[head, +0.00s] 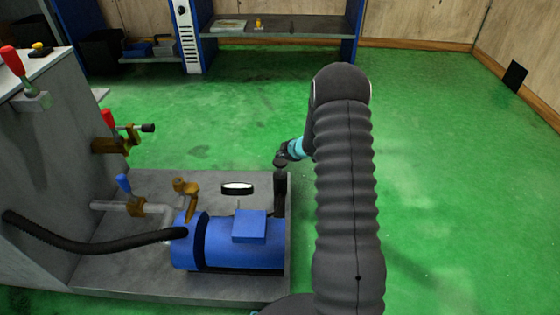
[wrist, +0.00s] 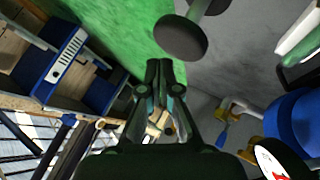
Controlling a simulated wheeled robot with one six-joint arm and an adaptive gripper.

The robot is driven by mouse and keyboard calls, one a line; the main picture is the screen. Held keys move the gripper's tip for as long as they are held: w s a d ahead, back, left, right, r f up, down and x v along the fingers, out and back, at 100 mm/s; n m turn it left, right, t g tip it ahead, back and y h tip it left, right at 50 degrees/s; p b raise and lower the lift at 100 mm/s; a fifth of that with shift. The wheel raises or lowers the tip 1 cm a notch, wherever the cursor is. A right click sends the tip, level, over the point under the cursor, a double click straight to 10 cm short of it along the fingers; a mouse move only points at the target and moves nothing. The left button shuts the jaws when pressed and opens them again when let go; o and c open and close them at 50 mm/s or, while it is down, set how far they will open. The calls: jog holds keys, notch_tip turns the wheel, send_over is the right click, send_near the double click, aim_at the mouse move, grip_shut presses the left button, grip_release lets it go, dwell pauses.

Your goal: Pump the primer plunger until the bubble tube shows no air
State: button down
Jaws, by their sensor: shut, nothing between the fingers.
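The primer plunger appears to be the dark upright post (head: 281,192) at the right edge of the grey base in the head view. In the wrist view its round dark knob (wrist: 180,38) lies just beyond my fingertips, with a stem behind it. My gripper (head: 282,159) is above the post in the head view; contact cannot be made out there. In the wrist view my gripper (wrist: 160,68) is shut and empty, apart from the knob. A pale tube with green (wrist: 300,35) at the upper right may be the bubble tube; its contents cannot be read.
A blue motor pump (head: 235,240) sits on the grey base (head: 130,275), with a round gauge (head: 237,188) above it. Brass valves (head: 110,145), a blue-handled valve (head: 125,185) and a black hose (head: 90,245) are left.

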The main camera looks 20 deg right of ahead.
aim_at(281, 162)
jog(key=shift+r+p, duration=2.25)
jog(key=shift+r, duration=0.25)
jog(key=shift+f, duration=0.1)
